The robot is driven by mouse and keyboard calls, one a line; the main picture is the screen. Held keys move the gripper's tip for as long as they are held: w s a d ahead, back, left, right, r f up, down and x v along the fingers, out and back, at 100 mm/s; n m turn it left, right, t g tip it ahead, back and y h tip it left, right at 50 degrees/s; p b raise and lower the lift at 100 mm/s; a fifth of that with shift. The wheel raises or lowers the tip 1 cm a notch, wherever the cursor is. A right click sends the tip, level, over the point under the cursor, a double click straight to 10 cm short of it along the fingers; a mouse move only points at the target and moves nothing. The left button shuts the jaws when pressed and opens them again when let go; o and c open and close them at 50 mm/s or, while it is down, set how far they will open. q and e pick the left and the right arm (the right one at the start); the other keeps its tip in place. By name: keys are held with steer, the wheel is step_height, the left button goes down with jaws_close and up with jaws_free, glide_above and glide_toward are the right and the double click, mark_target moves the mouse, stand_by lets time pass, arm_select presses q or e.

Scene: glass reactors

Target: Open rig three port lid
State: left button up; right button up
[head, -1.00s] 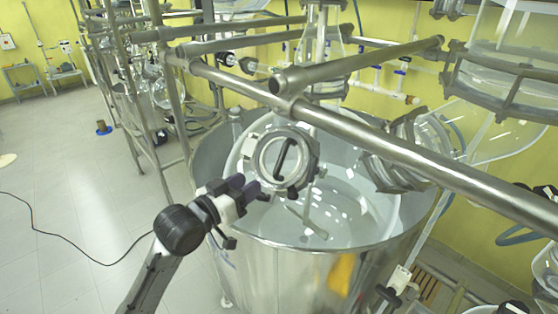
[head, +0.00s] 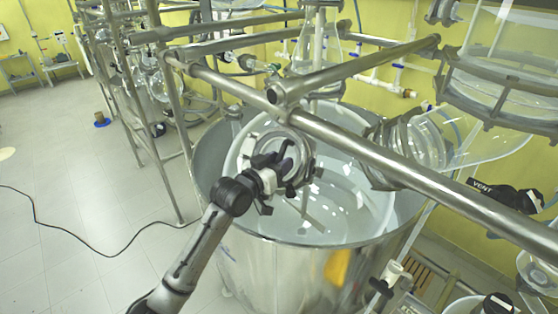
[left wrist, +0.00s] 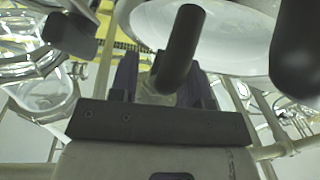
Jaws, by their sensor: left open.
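The round port lid (head: 306,150) sits on the glass vessel inside the big steel tub, with a metal rim around it. My left gripper (head: 283,164) is in front of the lid and hides much of its face, including its dark bar handle. In the left wrist view a black rounded bar (left wrist: 182,45), apparently the lid's handle, stands between the two fingers of my left gripper (left wrist: 160,85). The fingers are open, spread to either side of the bar. Whether they touch it I cannot tell. My right gripper is not in view.
A thick steel rail (head: 370,155) runs across just above and right of the lid. The steel tub (head: 290,265) surrounds the glass vessel. A clamped side port (head: 400,145) is to the right. Frame posts stand at left, with open floor (head: 80,230) beyond.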

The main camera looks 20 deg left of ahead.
arm_select(q)
jaws_close()
stand_by(0.4)
